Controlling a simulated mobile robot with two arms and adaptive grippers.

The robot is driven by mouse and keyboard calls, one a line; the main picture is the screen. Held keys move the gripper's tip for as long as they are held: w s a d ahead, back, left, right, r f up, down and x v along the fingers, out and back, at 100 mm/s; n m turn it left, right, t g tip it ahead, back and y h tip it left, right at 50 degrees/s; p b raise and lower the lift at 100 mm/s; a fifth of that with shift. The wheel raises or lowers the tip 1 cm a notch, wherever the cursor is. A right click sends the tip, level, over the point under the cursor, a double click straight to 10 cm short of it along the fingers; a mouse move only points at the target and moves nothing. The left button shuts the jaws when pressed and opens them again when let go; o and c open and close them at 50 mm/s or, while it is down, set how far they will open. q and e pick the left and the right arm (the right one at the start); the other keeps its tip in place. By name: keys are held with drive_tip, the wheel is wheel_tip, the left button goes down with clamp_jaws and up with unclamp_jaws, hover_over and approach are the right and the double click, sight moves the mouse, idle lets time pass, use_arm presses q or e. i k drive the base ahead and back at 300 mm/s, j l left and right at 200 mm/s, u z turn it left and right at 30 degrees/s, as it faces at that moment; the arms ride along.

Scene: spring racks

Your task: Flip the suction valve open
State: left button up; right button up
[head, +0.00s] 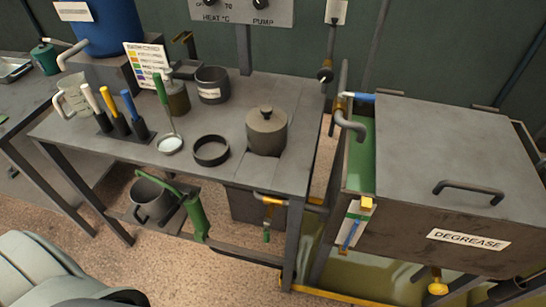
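No part in view is labelled as the suction valve, so I cannot tell which one it is. A yellow-handled valve (271,200) sits at the front right edge of the metal table, with a green piece hanging below it. A blue lever (361,97) lies at the back left corner of the tank marked DEGREASE (467,240). A yellow knob (437,288) is under the tank's front. Neither gripper is clearly in view; a grey rounded part of mine fills the lower left corner.
The metal table (190,130) holds a lidded pot (266,131), a black ring (211,151), a ladle (170,143) and coloured-handled tools. A green hand pump (196,217) and a grey jug (152,198) stand below. The tank lid (450,150) has a handle. Floor at front centre is clear.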

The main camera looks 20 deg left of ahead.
sight(266, 233)
drive_tip(key=u, duration=0.75)
drive_tip(key=k+l+u, duration=0.1)
drive_tip(key=k+l, duration=0.1)
drive_tip(key=l, duration=0.1)
